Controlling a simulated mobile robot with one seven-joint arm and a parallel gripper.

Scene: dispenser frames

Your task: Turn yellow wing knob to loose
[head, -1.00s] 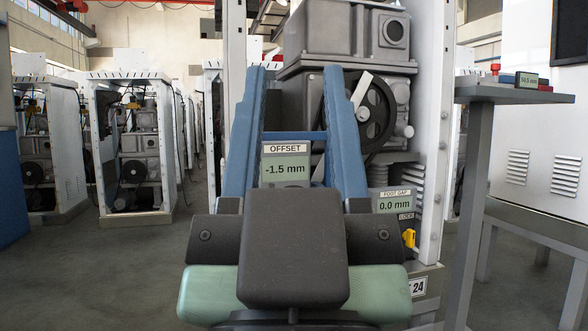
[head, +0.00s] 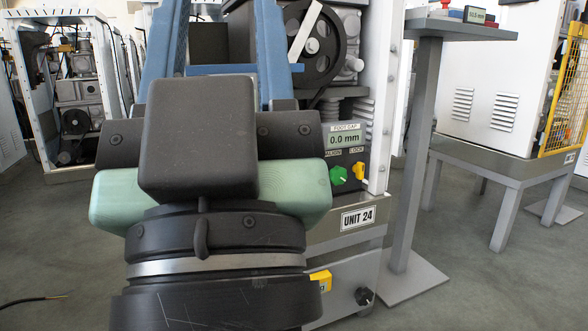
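The yellow wing knob (head: 360,171) sits under the LOCK label on the front of unit 24, right of my gripper. It looks roughly upright, but its exact setting is too small to read. A green knob (head: 339,175) is just left of it. Above them the foot gap display (head: 344,139) reads 0.0 mm. The fingertips are at or past the top edge.
The unit 24 plate (head: 358,218) is below the knobs. Lower are a black knob (head: 364,296) and a yellow part (head: 321,281), partly hidden by my arm. A grey post (head: 416,150) with a small shelf stands right. A cable (head: 35,300) lies on the left floor.

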